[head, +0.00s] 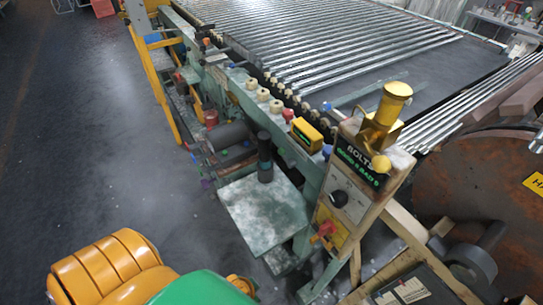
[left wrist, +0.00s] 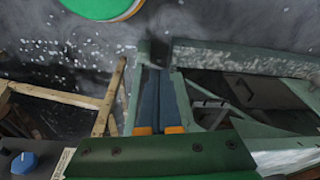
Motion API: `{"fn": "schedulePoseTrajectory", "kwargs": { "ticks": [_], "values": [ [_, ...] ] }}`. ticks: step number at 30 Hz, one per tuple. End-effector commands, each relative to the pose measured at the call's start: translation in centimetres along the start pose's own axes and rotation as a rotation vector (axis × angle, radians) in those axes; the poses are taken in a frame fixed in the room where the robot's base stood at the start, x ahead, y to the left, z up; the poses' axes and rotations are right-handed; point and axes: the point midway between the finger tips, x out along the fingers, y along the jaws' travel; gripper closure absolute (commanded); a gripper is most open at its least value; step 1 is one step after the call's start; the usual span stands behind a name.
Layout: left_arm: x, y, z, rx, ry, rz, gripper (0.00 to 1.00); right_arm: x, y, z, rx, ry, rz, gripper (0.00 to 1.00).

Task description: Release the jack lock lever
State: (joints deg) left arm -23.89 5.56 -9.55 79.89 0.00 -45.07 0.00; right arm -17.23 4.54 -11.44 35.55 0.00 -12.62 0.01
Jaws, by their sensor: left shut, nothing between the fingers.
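No part is clearly marked as the jack lock lever, and I cannot tell which one it is. In the head view, a red-orange handle (head: 325,231) sits low on an upright panel (head: 352,215), below a black knob (head: 338,198). A black upright cylinder (head: 264,145) stands at the back of a pale green plate (head: 262,213). My left gripper (left wrist: 157,70) shows in the left wrist view, its two blue-grey fingers together and empty, over green frame bars. Its fingers do not show in the head view. My right gripper is in neither view.
A machine with a bed of metal rods (head: 330,45) fills the back. A yellow box (head: 306,135) and a brass fitting (head: 385,115) stand near the panel. A large rusty drum (head: 480,180) is at the right. Dark floor (head: 80,170) is clear at the left.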

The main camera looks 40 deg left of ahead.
Motion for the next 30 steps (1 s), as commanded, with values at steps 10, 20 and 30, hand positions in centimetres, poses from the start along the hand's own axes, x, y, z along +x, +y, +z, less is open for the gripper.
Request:
{"fn": "schedulePoseTrajectory", "kwargs": {
  "ticks": [10,20,30],
  "values": [
    [-11.3,-0.8,-7.1,-0.078,0.1,-0.005,1.0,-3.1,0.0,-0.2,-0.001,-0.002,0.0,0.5],
    [-19.9,-7.7,-20.4,-1.073,0.6,0.21,1.0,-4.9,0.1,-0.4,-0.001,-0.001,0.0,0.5],
    [-20.8,-16.6,-25.1,-2.124,1.031,0.759,1.0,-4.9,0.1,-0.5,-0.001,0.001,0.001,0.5]
  ]
}}
